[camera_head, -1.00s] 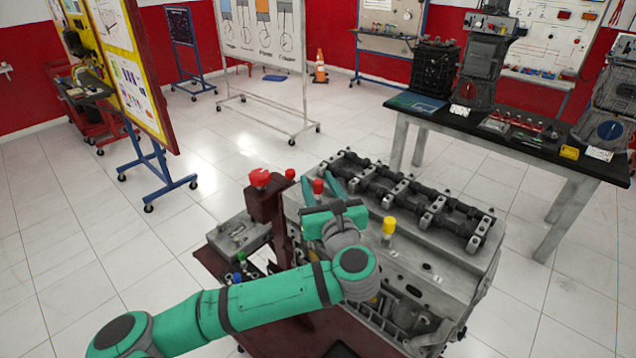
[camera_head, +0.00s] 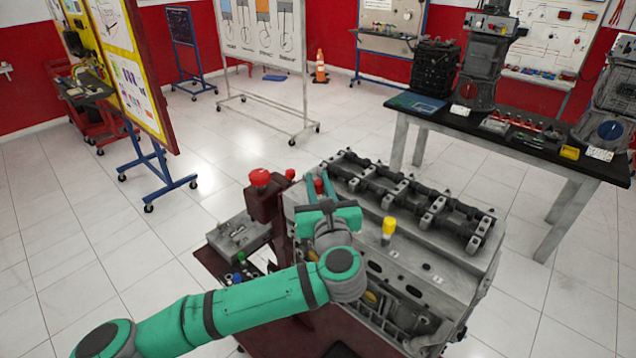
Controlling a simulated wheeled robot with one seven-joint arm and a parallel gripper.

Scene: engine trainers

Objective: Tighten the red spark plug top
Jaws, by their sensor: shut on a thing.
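My gripper (camera_head: 320,188) reaches over the block from the front, with one green finger on each side of the red top. The gripper is shut on it. The fingers and gripper body hide the lower part of the plug. A yellow spark plug top (camera_head: 389,226) stands upright on the block, to the right of my gripper.
A dark red post with a red knob (camera_head: 259,178) stands left of my gripper. A grey tray (camera_head: 238,238) and green and blue tops (camera_head: 240,258) lie beside it. A black camshaft assembly (camera_head: 410,200) lies along the block's far side.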

